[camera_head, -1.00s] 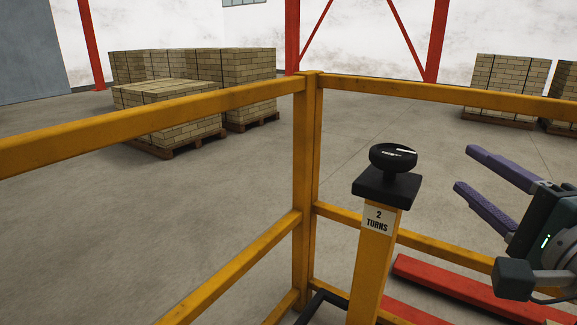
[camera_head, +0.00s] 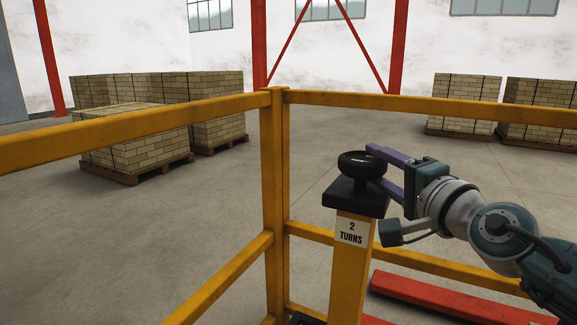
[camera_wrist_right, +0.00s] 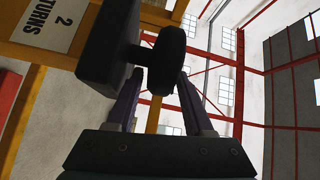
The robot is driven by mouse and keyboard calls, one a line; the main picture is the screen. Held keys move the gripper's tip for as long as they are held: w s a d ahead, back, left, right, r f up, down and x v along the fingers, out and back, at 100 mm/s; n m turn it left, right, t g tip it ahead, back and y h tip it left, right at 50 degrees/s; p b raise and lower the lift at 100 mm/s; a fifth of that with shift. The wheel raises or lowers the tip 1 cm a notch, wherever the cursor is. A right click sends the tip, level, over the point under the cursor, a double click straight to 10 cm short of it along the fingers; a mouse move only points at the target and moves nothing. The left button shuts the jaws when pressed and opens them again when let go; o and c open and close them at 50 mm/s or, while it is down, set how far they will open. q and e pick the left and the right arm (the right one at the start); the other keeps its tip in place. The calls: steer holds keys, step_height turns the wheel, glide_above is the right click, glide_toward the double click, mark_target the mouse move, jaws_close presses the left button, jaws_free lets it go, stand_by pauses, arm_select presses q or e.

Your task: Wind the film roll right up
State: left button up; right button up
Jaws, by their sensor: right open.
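A black round knob (camera_head: 361,164) sits on a black block (camera_head: 355,197) on top of a yellow post (camera_head: 349,275) with a "2 TURNS" label (camera_head: 352,233). My right gripper (camera_head: 372,165) is open, with its purple fingers reaching in from the right at the knob's right side. In the right wrist view the knob (camera_wrist_right: 166,60) lies at the fingertips, between the two spread fingers (camera_wrist_right: 162,78). I cannot tell whether either finger touches it. No film roll is in view. My left gripper is not in view.
Yellow guard rails (camera_head: 274,180) meet at a corner post just left of the knob post. Red beams (camera_head: 455,298) lie low at the right. Brick pallets (camera_head: 135,135) stand behind the rails, with more at the back right (camera_head: 465,102). The floor between is clear.

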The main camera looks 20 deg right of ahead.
steer(key=shift+c, duration=0.3)
jaws_close()
